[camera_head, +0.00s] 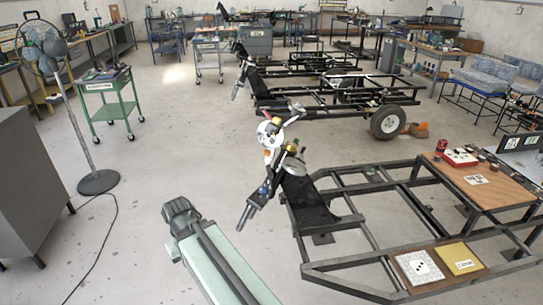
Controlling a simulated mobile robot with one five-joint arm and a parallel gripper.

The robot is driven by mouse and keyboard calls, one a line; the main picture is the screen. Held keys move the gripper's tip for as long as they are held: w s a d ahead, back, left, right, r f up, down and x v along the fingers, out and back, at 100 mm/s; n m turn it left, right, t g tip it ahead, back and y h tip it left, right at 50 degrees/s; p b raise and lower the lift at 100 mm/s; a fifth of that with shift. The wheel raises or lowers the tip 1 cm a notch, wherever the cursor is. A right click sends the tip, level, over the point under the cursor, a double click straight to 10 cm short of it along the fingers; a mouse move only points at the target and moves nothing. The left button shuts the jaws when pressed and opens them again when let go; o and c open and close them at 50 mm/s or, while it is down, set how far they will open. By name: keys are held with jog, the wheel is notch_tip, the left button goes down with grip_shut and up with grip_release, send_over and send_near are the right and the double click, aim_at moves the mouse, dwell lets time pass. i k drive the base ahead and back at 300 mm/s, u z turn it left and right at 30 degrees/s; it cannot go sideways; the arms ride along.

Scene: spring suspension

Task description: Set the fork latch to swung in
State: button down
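The fork assembly (272,180) stands at the front left end of the nearest black frame, near the middle of the head view. It is tilted, with dark metal legs reaching down to the left. A white round part with orange marks (270,134) sits near its upper end, with dark levers and small coloured parts around it. I cannot pick out the fork latch among these small parts, nor tell its position.
The black tubular frame (362,232) fills the lower right, with a wooden board (495,190) on it. A fan (98,182) and a green cart (112,105) stand left. Open floor lies between.

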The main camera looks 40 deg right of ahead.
aim_at(301, 154)
jog(key=u, duration=0.4)
jog(key=k, duration=0.85)
jog(key=z, duration=0.65)
jog(key=i, duration=1)
jog(key=u, duration=0.05)
